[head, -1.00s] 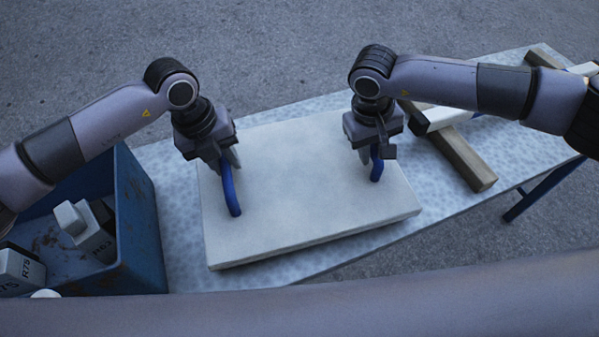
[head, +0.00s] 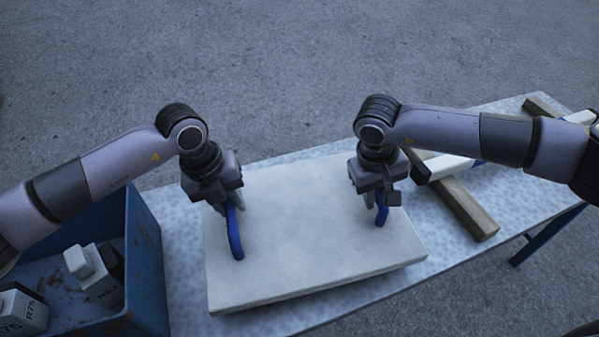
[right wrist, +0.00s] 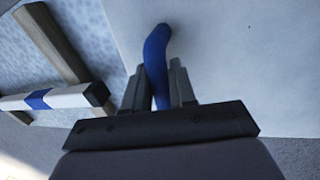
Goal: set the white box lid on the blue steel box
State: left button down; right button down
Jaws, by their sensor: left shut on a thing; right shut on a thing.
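The white box lid (head: 310,240) is a flat pale slab with two blue handles, over the metal table in the head view. My left gripper (head: 233,200) is shut on the left blue handle (head: 234,235). My right gripper (head: 380,196) is shut on the right blue handle (head: 382,212); the right wrist view shows this handle (right wrist: 157,55) between the two fingers. I cannot tell whether the lid touches the table or hangs just above it. The blue steel box (head: 150,255) is open at the lower left, with white and grey blocks (head: 95,272) inside.
The speckled metal table (head: 505,190) runs from lower left to upper right. A wooden beam (head: 455,205) and a white bar with a blue band (head: 445,165) lie at its right, close to the lid's right edge. Grey ground surrounds the table.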

pick_arm(q)
jog(key=shift+r, duration=0.15)
pick_arm(e)
jog(key=shift+r, duration=0.1)
